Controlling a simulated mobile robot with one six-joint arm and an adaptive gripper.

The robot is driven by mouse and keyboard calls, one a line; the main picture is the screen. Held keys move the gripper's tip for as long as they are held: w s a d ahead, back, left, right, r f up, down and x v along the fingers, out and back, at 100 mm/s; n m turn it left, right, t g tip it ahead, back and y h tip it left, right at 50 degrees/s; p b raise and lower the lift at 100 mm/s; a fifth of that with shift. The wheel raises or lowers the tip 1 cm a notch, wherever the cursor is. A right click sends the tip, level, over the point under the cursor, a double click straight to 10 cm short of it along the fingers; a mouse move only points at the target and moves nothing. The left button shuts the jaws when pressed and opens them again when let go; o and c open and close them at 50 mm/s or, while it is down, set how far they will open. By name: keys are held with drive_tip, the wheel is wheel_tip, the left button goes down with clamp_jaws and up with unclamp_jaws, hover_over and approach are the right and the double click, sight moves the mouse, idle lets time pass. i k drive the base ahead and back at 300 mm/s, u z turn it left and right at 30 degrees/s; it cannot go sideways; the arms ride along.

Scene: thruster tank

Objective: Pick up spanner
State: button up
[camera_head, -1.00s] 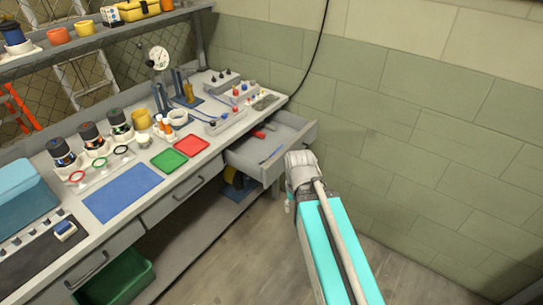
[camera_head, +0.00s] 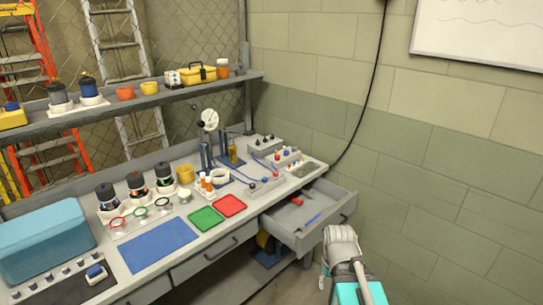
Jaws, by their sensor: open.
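The pulled-out drawer (camera_head: 345,207) at the right end of the bench holds a small red-handled tool (camera_head: 297,201) and a thin blue tool (camera_head: 313,220). They lie apart on the drawer floor. I cannot tell at this size whether either one is the spanner. My arm rises from the bottom edge, right of centre, in front of the drawer and apart from it.
The bench (camera_head: 190,232) carries a blue mat (camera_head: 158,246), green tray (camera_head: 206,218), red tray (camera_head: 230,205), a teal box (camera_head: 45,240) and several bottles. A shelf (camera_head: 130,103) hangs above its back. The wall is close on the right; a little floor shows below the drawer.

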sight(319, 215)
drive_tip(key=z, duration=0.05)
drive_tip(key=i, duration=1.6)
drive_tip(key=u, duration=0.05)
drive_tip(key=k, duration=0.4)
drive_tip(key=u, duration=0.05)
